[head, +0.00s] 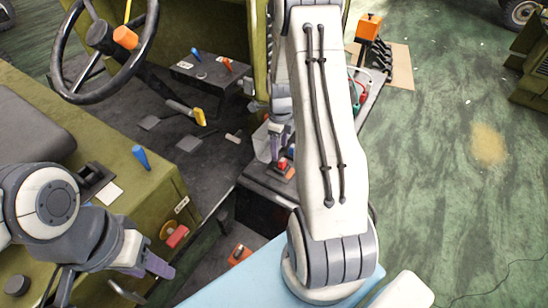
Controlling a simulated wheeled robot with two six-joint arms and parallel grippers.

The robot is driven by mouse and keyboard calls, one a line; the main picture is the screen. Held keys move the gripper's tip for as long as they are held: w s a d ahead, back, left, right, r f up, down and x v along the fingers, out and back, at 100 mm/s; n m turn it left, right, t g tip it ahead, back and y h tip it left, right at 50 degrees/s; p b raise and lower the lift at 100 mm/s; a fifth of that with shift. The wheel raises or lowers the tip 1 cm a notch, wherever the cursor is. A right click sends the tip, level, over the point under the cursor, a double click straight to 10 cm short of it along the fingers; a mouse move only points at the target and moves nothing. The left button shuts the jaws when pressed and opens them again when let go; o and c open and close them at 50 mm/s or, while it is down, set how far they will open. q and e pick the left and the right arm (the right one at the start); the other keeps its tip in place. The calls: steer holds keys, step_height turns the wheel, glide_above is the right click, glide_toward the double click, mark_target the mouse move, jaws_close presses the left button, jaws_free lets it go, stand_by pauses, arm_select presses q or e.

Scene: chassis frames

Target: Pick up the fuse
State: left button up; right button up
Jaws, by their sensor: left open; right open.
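I cannot pick out the fuse for certain. A small red piece (283,163) shows on the dark box (262,188) beside the vehicle, just below my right gripper (278,143). My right arm reaches up across the middle of the head view and hides part of this spot. The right gripper points down over the dark box, next to a clear casing (262,146). Whether it touches the red piece cannot be told. My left gripper (152,268) is at lower left, open and empty, near the olive side panel.
The olive vehicle has a steering wheel (102,45), a yellow-handled lever (186,112) and a blue lever (141,157). A red button (177,236) sits on its side panel. An orange-topped part (369,28) stands behind my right arm. The green floor (450,200) at right is mostly clear.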

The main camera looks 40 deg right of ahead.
mark_target(283, 160)
steer(key=shift+s+d+f+m, duration=0.2)
steer(key=shift+d+f+m, duration=0.2)
steer(key=shift+d, duration=0.15)
steer(key=shift+d+f, duration=0.1)
steer(key=shift+f, duration=0.3)
steer(key=shift+w+f+p, duration=0.1)
steer(key=shift+f+p, duration=0.2)
steer(key=shift+f, duration=0.2)
steer(key=shift+d+f+p, duration=0.1)
steer(key=shift+f+p, duration=0.3)
steer(key=shift+f, duration=0.3)
step_height(283, 160, down, 4)
steer(key=shift+w+p, duration=0.15)
steer(key=shift+p, duration=0.45)
steer(key=shift+c, duration=0.3)
jaws_close()
